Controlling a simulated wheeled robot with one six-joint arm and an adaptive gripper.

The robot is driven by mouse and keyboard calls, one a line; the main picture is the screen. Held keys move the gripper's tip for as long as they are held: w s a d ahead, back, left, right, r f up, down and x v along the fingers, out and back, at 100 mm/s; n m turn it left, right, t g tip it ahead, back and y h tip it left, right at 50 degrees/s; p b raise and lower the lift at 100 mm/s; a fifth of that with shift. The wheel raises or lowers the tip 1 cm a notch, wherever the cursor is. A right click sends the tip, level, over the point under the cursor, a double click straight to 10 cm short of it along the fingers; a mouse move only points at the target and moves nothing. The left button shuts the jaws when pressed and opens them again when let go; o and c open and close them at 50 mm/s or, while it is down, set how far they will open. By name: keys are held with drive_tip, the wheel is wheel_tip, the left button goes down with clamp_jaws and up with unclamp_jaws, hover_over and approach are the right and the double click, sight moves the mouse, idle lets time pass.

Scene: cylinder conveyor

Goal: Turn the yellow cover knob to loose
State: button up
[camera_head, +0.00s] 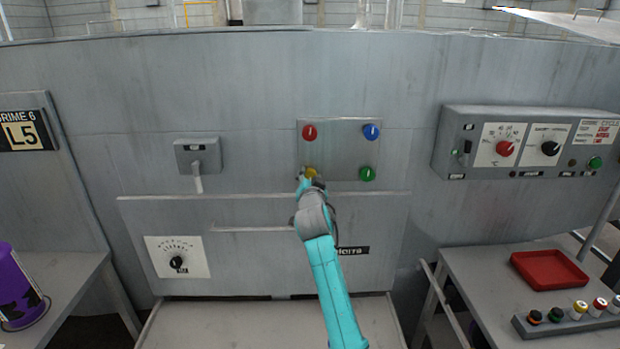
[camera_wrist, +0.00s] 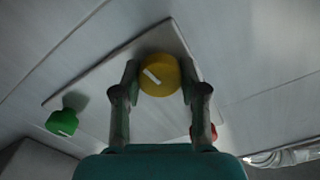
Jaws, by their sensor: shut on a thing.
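The yellow cover knob (camera_head: 311,172) is the lower left of the knobs on a square grey plate (camera_head: 340,150) on the wall. In the wrist view the yellow knob (camera_wrist: 160,75) is round with a white slanted mark on its face. My gripper (camera_wrist: 160,82) has one finger on each side of the yellow knob and is shut on it. In the head view my gripper (camera_head: 307,181) covers part of the knob from below. The red knob (camera_head: 309,132), blue knob (camera_head: 371,132) and green knob (camera_head: 368,174) are on the same plate.
A lever switch box (camera_head: 197,156) is to the left of the plate. A control box (camera_head: 530,142) with dials is at right. A ledge (camera_head: 150,199) runs below the plate. A side table holds a red tray (camera_head: 549,270). A purple cylinder (camera_head: 18,285) stands at far left.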

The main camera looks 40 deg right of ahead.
drive_tip(key=n, duration=0.4)
drive_tip(key=shift+n, duration=0.3)
drive_tip(key=n, duration=0.4)
drive_tip(key=shift+n, duration=0.3)
drive_tip(key=n, duration=0.4)
drive_tip(key=shift+n, duration=0.3)
drive_tip(key=n, duration=0.4)
drive_tip(key=shift+f, duration=0.1)
drive_tip(key=n, duration=0.7)
drive_tip(key=shift+n, duration=0.3)
drive_tip(key=n, duration=0.3)
drive_tip(key=shift+n, duration=2.1)
drive_tip(key=shift+f, duration=0.1)
